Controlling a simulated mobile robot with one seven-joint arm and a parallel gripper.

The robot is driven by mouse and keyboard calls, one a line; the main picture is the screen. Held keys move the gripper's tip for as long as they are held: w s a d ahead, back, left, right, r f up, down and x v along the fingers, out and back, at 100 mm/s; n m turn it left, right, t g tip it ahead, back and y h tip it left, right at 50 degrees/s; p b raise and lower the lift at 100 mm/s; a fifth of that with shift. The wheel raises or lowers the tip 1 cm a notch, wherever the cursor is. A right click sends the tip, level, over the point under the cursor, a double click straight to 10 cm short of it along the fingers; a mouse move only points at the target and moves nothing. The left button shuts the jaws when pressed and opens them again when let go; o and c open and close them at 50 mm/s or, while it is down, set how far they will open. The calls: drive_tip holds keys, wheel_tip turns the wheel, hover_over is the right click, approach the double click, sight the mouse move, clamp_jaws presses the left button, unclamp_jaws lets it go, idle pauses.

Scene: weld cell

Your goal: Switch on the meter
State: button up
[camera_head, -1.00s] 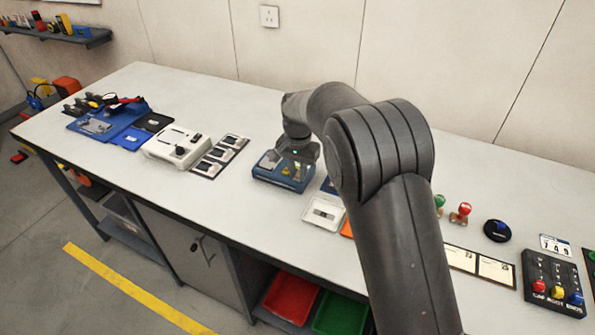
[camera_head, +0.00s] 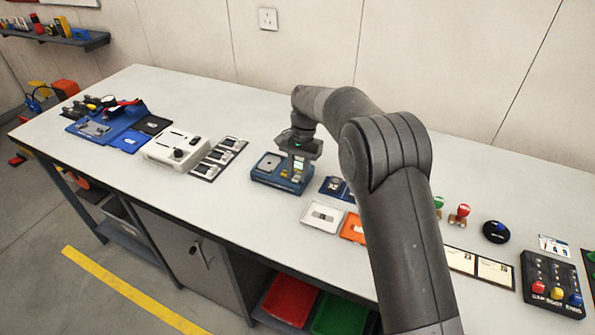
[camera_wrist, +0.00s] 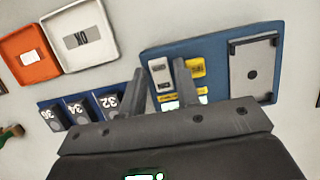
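A blue unit (camera_head: 262,180), apparently the meter, stands on the bench below my gripper. In the wrist view the blue unit (camera_wrist: 222,65) has a grey plate at its right end. Its left part carries pale switch-like parts (camera_wrist: 160,73) and yellow labels (camera_wrist: 196,68). A pale greenish patch, perhaps a display (camera_wrist: 171,105), is partly hidden by my gripper. My gripper (camera_wrist: 160,65) is open, with its two fingers apart and nothing between them. In the head view my gripper (camera_head: 297,172) hangs over the unit's right part. Contact cannot be told.
A white tray (camera_head: 309,225) with a tag and an orange tray (camera_head: 347,236) lie in front. A dark blue numbered block (camera_head: 330,193) is close on the right. A white device with a knob (camera_head: 160,150) and a dark strip (camera_head: 206,175) stand left. Bench behind is clear.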

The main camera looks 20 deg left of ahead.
drive_tip(key=v, duration=1)
drive_tip(key=shift+r, duration=0.35)
drive_tip(key=shift+w, duration=0.15)
